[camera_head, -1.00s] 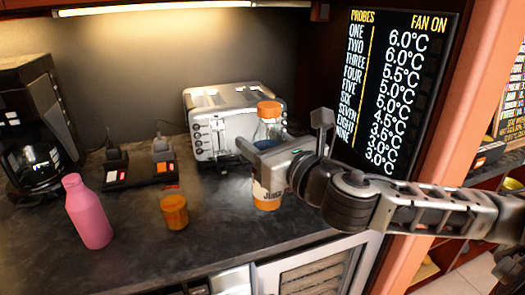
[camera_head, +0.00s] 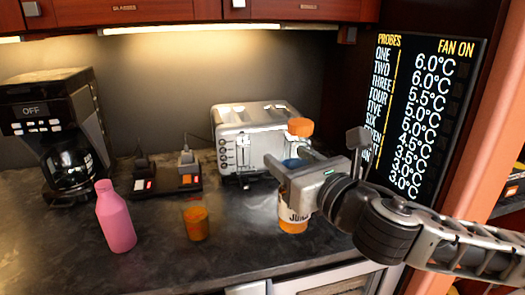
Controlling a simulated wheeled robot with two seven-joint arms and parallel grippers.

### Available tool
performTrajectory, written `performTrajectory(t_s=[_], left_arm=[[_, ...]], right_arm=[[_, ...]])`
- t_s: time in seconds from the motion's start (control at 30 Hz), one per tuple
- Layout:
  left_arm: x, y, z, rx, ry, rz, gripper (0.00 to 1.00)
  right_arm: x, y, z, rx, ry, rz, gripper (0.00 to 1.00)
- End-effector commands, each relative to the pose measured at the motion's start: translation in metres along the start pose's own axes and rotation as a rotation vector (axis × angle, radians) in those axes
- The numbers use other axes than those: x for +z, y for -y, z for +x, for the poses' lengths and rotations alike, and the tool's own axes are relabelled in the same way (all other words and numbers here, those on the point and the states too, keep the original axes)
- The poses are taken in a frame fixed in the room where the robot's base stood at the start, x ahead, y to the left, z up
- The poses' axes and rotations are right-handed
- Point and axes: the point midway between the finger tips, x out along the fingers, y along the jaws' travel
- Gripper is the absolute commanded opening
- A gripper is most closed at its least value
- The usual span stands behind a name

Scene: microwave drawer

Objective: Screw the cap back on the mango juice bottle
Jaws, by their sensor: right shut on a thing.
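The juice bottle (camera_head: 292,216) stands on the dark counter in front of the toaster, with an orange lower part and a white label. An orange cap (camera_head: 300,127) sits at its top; I cannot tell whether it is screwed tight. My right gripper (camera_head: 290,172) comes in from the right and is shut on the bottle around its upper body, hiding much of its middle. My left gripper is not in view.
A silver toaster (camera_head: 240,150) stands close behind the bottle. A pink bottle (camera_head: 115,218) and a small orange jar (camera_head: 196,222) stand to the left. A black coffee maker (camera_head: 60,130) is at the back left. The counter front (camera_head: 190,262) is clear.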

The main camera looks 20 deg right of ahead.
Motion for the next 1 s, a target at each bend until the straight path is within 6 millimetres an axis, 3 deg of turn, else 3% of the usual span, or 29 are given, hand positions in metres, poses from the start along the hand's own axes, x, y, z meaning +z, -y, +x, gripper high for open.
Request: performTrajectory(t_s=[0.17,0.27,0.5,0.7,0.83,1.0], left_arm=[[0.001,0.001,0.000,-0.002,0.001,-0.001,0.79],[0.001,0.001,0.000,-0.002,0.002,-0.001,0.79],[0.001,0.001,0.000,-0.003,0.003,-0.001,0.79],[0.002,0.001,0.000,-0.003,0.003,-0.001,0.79],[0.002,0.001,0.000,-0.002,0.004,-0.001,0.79],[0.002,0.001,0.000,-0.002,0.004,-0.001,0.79]], right_arm=[[-0.002,-0.001,0.000,0.001,0.001,0.001,0.11],[-0.017,-0.005,0.001,0.002,-0.006,0.005,0.11],[-0.098,-0.029,-0.013,-0.024,-0.017,0.013,0.11],[-0.150,-0.047,-0.039,-0.060,-0.013,0.008,0.11],[-0.164,-0.053,-0.049,-0.070,-0.005,0.003,0.11],[-0.169,-0.056,-0.053,-0.072,0.001,0.000,0.11]])
